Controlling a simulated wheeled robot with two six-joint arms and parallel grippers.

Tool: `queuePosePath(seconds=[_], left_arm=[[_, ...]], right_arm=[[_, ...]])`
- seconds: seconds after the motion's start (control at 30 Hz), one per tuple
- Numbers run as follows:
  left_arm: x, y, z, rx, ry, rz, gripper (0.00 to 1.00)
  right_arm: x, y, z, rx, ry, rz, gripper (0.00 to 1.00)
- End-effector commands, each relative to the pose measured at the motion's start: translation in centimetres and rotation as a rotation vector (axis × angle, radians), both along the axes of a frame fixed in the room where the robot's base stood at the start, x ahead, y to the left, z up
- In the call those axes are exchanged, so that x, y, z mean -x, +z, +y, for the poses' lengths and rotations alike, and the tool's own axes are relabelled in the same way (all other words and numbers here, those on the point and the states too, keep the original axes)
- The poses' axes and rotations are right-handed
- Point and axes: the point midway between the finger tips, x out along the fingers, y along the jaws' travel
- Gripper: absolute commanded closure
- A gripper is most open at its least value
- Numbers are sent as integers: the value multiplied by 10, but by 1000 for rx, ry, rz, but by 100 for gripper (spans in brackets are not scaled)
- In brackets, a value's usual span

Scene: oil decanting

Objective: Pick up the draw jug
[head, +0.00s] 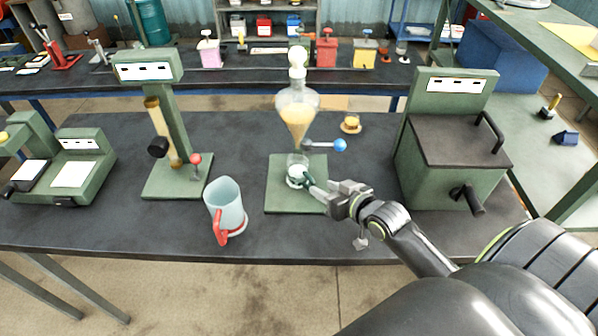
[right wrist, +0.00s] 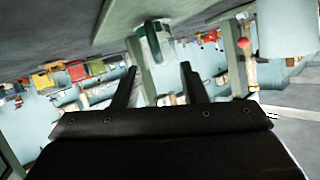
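Two vessels could be the draw jug, and I cannot tell which is named. A small clear cup with a dark green handle (head: 297,175) stands upright on a green base plate (head: 283,203), under the glass funnel (head: 297,112) of amber liquid. A larger pale blue jug with a red handle (head: 228,203) stands to its left on the bench. My right gripper (head: 318,186) is just right of the small cup, at its handle. In the right wrist view its fingers (right wrist: 158,88) are apart, with the green handle (right wrist: 152,44) ahead between them. My left gripper is out of view.
A blue-knobbed valve lever (head: 340,145) sticks out right of the funnel, above my gripper. A green lidded box (head: 455,150) stands to the right, and a green stand (head: 176,180) with a red-knobbed lever to the left. The bench front is mostly clear.

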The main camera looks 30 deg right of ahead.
Motion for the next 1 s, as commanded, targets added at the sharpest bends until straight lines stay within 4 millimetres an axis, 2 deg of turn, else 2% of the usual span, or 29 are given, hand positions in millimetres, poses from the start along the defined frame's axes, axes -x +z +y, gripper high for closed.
queuePosePath(seconds=[0.1,0.33,0.53,0.7,1.0], left_arm=[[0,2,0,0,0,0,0],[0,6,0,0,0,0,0],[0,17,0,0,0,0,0],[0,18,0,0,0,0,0],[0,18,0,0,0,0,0]], right_arm=[[-11,-4,1,-1,0,0,61],[-23,-6,2,-1,0,1,61],[-47,-10,2,-2,-1,1,61],[-61,-19,4,0,-1,1,61],[-65,-21,4,0,0,1,61]])
